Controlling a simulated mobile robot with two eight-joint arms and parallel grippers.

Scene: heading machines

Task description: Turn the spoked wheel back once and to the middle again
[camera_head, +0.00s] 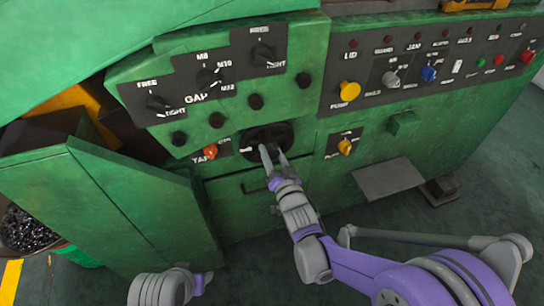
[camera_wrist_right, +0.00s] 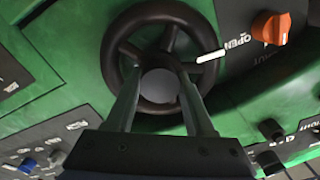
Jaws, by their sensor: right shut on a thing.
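The dark spoked wheel (camera_head: 266,138) is on the front of the green machine, below the gap dials. In the right wrist view the wheel (camera_wrist_right: 116,49) fills the upper middle, with its spokes and grey hub showing. A white pointer (camera_wrist_right: 211,56) lies at its rim beside the OPEN label. My right gripper (camera_head: 272,151) reaches up to the wheel from below. Its two fingers (camera_wrist_right: 160,75) are shut on the wheel at the hub and spokes; the exact contact is partly hidden. My left arm shows at the bottom left, with its fingertips out of sight.
An orange knob (camera_head: 210,152) is left of the wheel and a yellow-orange knob (camera_head: 345,147) is to its right. Black dials (camera_head: 207,77) sit above. A grey plate (camera_head: 388,179) juts out at the right. A green door (camera_head: 130,205) stands open at the left.

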